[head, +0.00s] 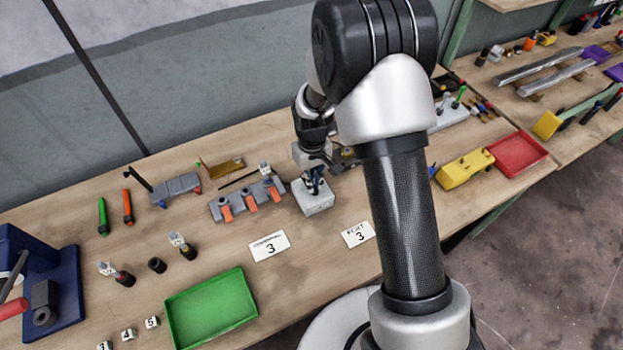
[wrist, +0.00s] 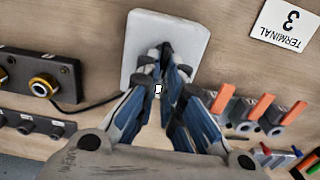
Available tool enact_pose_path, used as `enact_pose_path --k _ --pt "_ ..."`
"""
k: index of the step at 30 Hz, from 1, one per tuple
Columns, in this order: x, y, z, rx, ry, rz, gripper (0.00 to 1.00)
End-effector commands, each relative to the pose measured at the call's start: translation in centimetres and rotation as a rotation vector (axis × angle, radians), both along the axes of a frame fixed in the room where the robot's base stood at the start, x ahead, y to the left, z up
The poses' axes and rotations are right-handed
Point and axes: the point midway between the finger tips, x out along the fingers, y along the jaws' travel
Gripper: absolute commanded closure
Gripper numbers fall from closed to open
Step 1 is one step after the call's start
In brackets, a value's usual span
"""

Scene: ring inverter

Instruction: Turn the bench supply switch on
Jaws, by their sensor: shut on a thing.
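The bench supply switch is a pale grey box (head: 316,203) on the bench, left of my arm in the head view. It fills the top middle of the wrist view as a light plate (wrist: 190,38) with a dark toggle, mostly hidden behind my fingertips. My gripper (head: 315,184) points down onto the box. In the wrist view my gripper (wrist: 163,66) has its blue-grey fingertips closed together around the toggle. Which way the toggle leans cannot be told.
A grey block with orange levers (head: 248,200) stands close left of the box. A black unit with gold-ringed sockets (wrist: 40,86) and a cable lies on its other side. A green tray (head: 211,309) is nearer.

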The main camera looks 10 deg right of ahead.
Motion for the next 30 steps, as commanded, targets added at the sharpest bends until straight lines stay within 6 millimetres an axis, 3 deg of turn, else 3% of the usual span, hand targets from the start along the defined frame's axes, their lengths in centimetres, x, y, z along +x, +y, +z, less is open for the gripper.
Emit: enact_pose_path --k 12,13,21,30 --pt "0.06 -0.02 0.03 0.000 -0.001 -0.010 1.00" --pt "0.06 -0.02 0.03 0.000 -0.001 -0.010 0.92" --pt "0.03 -0.01 0.02 0.000 -0.001 -0.008 0.74" --pt "0.02 -0.02 0.02 0.000 0.000 -0.007 0.72"
